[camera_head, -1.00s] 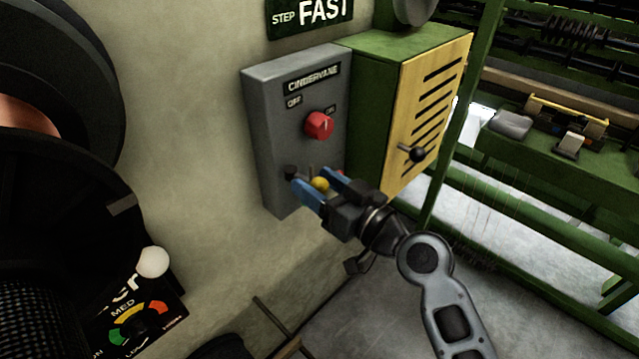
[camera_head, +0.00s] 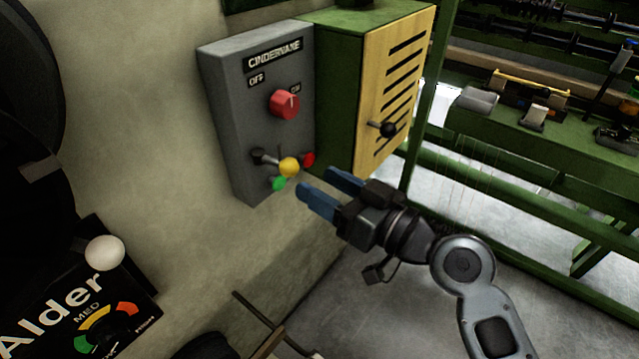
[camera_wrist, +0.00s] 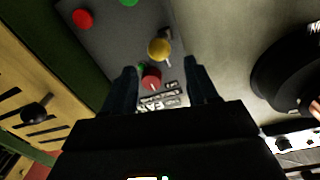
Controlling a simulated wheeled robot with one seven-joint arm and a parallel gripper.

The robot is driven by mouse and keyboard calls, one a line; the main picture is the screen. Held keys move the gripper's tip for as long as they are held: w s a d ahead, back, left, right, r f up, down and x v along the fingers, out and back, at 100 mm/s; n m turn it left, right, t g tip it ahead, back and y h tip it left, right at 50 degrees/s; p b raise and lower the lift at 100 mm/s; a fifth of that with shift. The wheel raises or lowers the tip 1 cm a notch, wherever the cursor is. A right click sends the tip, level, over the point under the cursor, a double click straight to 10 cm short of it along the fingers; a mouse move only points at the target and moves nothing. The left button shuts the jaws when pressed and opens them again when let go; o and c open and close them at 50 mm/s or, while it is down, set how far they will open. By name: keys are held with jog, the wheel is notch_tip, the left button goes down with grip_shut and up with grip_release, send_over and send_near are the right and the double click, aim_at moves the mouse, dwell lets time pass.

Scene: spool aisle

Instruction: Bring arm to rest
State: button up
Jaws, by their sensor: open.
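My gripper (camera_head: 322,190) has blue fingers and is open, with nothing between them. In the head view it is in the air in front of the lower right of a grey control box (camera_head: 232,110) marked CINDERVANE. The box has a red knob (camera_head: 285,103) between OFF and ON labels. Below it are a lever with a yellow ball (camera_head: 289,167), a green button (camera_head: 279,183) and a red button (camera_head: 308,158). In the wrist view the yellow ball (camera_wrist: 158,49) shows beyond the open fingers (camera_wrist: 158,85).
A green cabinet with a yellow slatted door (camera_head: 397,85) and black-knobbed handle (camera_head: 388,128) adjoins the box. A green machine frame (camera_head: 520,150) stands at right. At left is a dark panel marked Alder (camera_head: 45,325) with a white ball (camera_head: 105,252). Floor shows below my arm.

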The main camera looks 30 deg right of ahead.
dwell(0.4)
jog(key=s+f+m+g+h, duration=0.1)
jog(key=s+f+h, duration=0.1)
jog(key=s+f, duration=0.35)
jog(key=s+f+m+g+h, duration=0.1)
jog(key=s+f+m+h, duration=0.15)
jog(key=s, duration=0.65)
jog(key=s+r+n, duration=0.1)
jog(key=s, duration=0.7)
jog(key=s+a+r+n, duration=0.1)
jog(key=s+r, duration=0.1)
jog(key=s, duration=0.7)
jog(key=shift+s+a+r+g, duration=0.15)
jog(key=shift+a+r+g, duration=0.15)
jog(key=shift+n+h, duration=0.25)
